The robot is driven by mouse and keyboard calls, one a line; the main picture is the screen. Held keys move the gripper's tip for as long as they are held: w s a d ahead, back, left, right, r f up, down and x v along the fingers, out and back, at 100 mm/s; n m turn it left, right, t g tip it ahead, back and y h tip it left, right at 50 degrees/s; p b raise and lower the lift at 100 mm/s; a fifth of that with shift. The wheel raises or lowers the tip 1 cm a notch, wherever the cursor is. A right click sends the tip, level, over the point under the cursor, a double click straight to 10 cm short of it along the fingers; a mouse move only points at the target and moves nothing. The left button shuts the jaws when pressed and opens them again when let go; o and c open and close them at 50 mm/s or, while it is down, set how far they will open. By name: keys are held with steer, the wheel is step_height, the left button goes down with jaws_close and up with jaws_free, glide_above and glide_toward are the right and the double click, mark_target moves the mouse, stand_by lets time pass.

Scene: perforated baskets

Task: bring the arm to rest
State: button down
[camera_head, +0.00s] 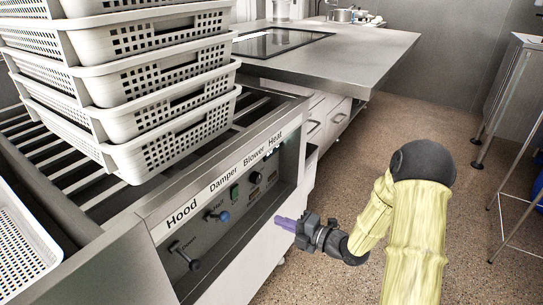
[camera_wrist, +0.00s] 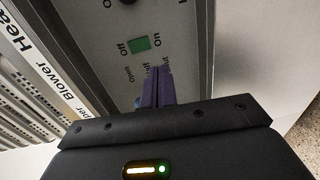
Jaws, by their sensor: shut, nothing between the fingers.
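My gripper (camera_head: 284,223) is shut and empty, its purple fingers pointing left at the front of the control panel (camera_head: 228,232) in the head view. In the wrist view my gripper's purple fingers (camera_wrist: 157,84) are together in front of the panel face. A green switch (camera_wrist: 139,44) marked on and off shows just above the fingertips there. I cannot tell whether the fingertips touch the panel. My arm, in a yellow cover, reaches in from the lower right of the head view with its elbow bent.
White perforated baskets (camera_head: 170,147) are stacked on the slatted rack above the panel. Another white basket (camera_head: 22,262) stands at the left edge. A counter with a dark cooktop (camera_head: 280,42) lies behind. Metal-legged stands (camera_head: 507,75) are at the right; open floor (camera_head: 400,125) lies between.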

steer(key=s+d+r+m+g+h+p, duration=0.1)
steer(key=s+d+r+m+h, duration=0.1)
steer(key=d+m+h, duration=0.35)
steer(key=s+d+r+m+g+h+p, duration=0.1)
steer(key=s+d+m+h, duration=0.15)
steer(key=m+h, duration=0.65)
steer(key=s+r+m+g+p, duration=0.1)
steer(key=s+r+m+g, duration=0.2)
steer(key=s+m, duration=0.45)
steer(key=s+r+m+g+p, duration=0.2)
steer(key=s+r+m, duration=0.1)
steer(key=s+m, duration=0.45)
step_height(320, 180, up, 37)
steer(key=p, duration=3.6)
steer(key=shift+d+f+n+y+p, duration=0.15)
steer(key=shift+d+n+y+p, duration=0.1)
steer(key=shift+n+y+p, duration=0.15)
